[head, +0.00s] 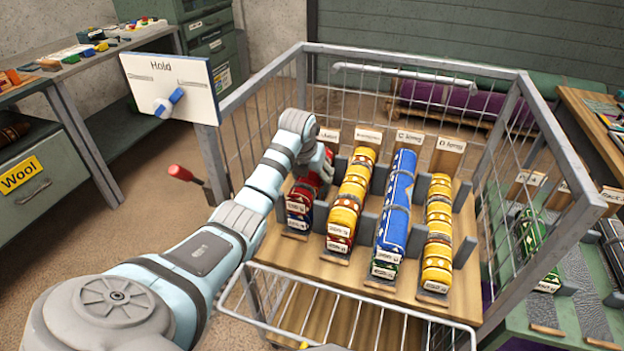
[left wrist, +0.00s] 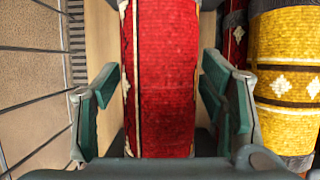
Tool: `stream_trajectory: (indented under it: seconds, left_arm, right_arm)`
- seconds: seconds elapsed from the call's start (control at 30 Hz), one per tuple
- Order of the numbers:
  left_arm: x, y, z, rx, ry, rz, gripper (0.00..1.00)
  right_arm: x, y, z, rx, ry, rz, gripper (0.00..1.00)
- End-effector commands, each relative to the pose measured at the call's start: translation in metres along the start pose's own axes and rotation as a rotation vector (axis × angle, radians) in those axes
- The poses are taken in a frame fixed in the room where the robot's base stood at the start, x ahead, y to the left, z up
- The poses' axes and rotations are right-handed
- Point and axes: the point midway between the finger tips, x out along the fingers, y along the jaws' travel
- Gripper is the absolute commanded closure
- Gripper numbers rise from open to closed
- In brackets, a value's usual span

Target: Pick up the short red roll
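The short red roll (head: 300,204) lies in the leftmost slot of the wire cart, partly hidden by my left arm. In the left wrist view the red roll (left wrist: 168,80) runs up the middle of the picture, red with a dark and cream stripe along its left side. My left gripper (head: 318,168) is over the roll. In the left wrist view its green-padded fingers (left wrist: 158,95) stand open on either side of the roll, with gaps at both sides. My right gripper is not in view.
A yellow patterned roll (head: 353,193), a long blue roll (head: 396,212) and another yellow roll (head: 438,225) lie in slots to the right, split by grey dividers. The cart's wire walls and grey rim (head: 410,58) surround them. A "Hold" sign (head: 170,85) hangs at the left corner.

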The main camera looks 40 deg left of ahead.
Motion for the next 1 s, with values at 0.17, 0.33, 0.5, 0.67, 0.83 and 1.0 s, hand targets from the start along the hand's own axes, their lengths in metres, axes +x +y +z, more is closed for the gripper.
stream_trajectory:
  seconds: [0.17, 0.33, 0.5, 0.67, 0.83, 1.0]
  left_arm:
    - [0.0, 0.0, 0.0, 0.0, 0.0, 0.0, 0.7]
    - [0.0, 0.0, 0.0, 0.0, -0.001, 0.0, 0.81]
    - [-0.002, 0.0, 0.001, 0.0, -0.001, 0.0, 0.81]
    - [-0.012, 0.0, 0.006, 0.0, -0.003, -0.001, 0.81]
    - [-0.042, 0.0, 0.018, 0.0, -0.002, 0.0, 0.81]
    - [-0.083, 0.0, 0.034, 0.0, 0.001, 0.0, 0.81]
  right_arm:
    - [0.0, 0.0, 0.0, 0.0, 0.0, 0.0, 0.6]
    - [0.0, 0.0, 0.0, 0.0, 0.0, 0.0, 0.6]
    - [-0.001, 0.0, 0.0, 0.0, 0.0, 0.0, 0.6]
    - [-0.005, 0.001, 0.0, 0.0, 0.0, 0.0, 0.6]
    - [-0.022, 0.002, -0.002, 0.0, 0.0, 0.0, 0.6]
    - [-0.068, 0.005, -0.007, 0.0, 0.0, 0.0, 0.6]
